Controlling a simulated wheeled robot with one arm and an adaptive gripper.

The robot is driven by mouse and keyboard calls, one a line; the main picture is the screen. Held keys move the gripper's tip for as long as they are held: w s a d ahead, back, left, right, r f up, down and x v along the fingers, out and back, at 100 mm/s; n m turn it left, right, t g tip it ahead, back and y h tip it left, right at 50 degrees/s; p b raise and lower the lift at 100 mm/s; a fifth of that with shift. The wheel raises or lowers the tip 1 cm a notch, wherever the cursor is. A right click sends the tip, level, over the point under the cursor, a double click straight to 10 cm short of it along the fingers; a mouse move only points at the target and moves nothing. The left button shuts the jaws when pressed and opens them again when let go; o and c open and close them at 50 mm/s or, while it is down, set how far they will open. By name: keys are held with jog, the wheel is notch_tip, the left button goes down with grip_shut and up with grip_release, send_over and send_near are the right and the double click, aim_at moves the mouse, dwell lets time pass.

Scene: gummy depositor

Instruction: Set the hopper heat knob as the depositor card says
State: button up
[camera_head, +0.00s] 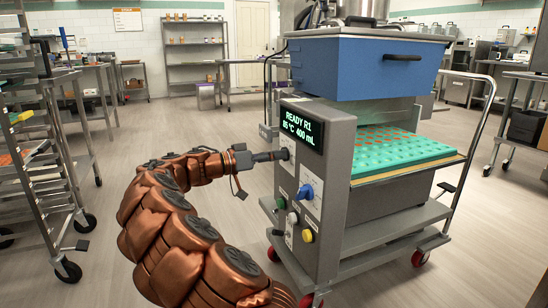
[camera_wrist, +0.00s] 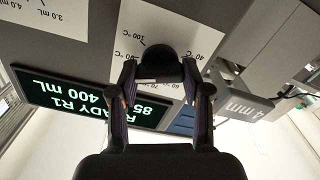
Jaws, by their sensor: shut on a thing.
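The depositor (camera_head: 352,195) is a grey machine with a blue hopper (camera_head: 368,66) on a wheeled frame. Its display (camera_head: 302,127) reads READY R1, 85 °C, 400 mL. My gripper (camera_head: 272,156) is at the upper part of the front panel, just below the display. In the wrist view, which is upside down, my gripper (camera_wrist: 160,88) is shut on a black round knob (camera_wrist: 162,62). The knob's pointer cannot be made out. I cannot identify the depositor card.
Below on the panel are a blue knob (camera_head: 305,191), a green button (camera_head: 293,217) and a yellow button (camera_head: 307,236). A teal mould tray (camera_head: 400,152) sits at the machine's right. A tray rack (camera_head: 40,165) stands left. Floor between is open.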

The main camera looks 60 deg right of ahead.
jog(key=shift+m, duration=1)
jog(key=shift+w, duration=0.1)
jog(key=o, duration=1.2)
jog(key=shift+c, duration=0.2)
jog(key=v, duration=1.2)
